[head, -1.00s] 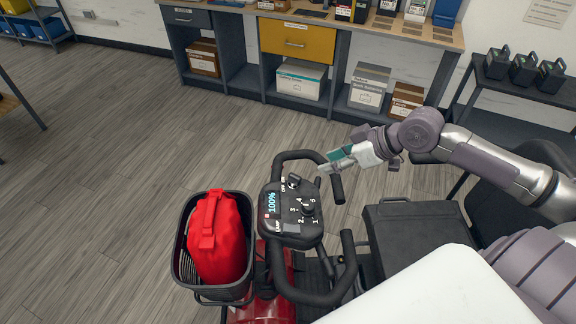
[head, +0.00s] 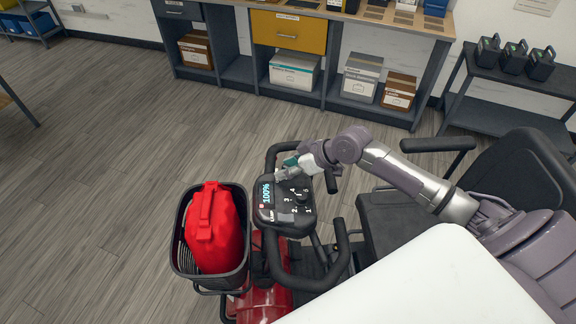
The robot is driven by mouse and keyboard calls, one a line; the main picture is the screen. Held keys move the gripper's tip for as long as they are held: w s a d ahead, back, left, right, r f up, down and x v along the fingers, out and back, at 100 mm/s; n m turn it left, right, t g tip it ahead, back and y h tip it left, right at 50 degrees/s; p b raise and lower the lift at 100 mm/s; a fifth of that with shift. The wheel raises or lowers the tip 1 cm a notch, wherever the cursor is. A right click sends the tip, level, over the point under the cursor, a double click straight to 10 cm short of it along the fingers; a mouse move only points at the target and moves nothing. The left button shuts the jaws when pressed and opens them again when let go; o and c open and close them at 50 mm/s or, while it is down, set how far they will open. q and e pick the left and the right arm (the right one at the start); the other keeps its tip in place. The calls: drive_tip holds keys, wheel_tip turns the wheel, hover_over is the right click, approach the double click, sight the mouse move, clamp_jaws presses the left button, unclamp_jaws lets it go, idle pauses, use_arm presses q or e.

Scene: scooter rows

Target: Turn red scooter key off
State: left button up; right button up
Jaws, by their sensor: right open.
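The red scooter (head: 262,303) stands in the lower middle of the head view. Its black control panel (head: 287,214) has a lit display (head: 266,194) reading 100% and a numbered dial (head: 302,197). My right gripper (head: 284,174) is open at the panel's far edge, where the key switch was visible earlier. The gripper now covers the key, so its position cannot be seen. I cannot tell whether the fingers touch it. My left gripper is not in view.
A basket (head: 181,247) with a red bag (head: 214,228) hangs at the scooter's front. The handlebar (head: 334,262) loops around the panel. A workbench (head: 356,17) with boxes stands behind, and batteries sit on a dark table (head: 500,122) at right.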

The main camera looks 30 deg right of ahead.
clamp_jaws()
drive_tip(key=shift+f+n+b, duration=0.1)
drive_tip(key=shift+n+b, duration=0.3)
drive_tip(key=shift+b, duration=0.3)
drive_tip(key=n+g+y+b, duration=0.1)
drive_tip(key=n+b, duration=0.2)
drive_tip(key=n+g+y+b, duration=0.1)
drive_tip(key=n+g+b, duration=0.1)
drive_tip(key=n+b, duration=0.1)
drive_tip(key=shift+b, duration=0.45)
drive_tip(key=n+g+y+b, duration=0.1)
drive_tip(key=n+g+b, duration=0.1)
drive_tip(key=n, duration=0.1)
drive_tip(key=shift+n+g+b, duration=0.7)
drive_tip(key=shift+n+g, duration=0.2)
drive_tip(key=shift+n, duration=0.5)
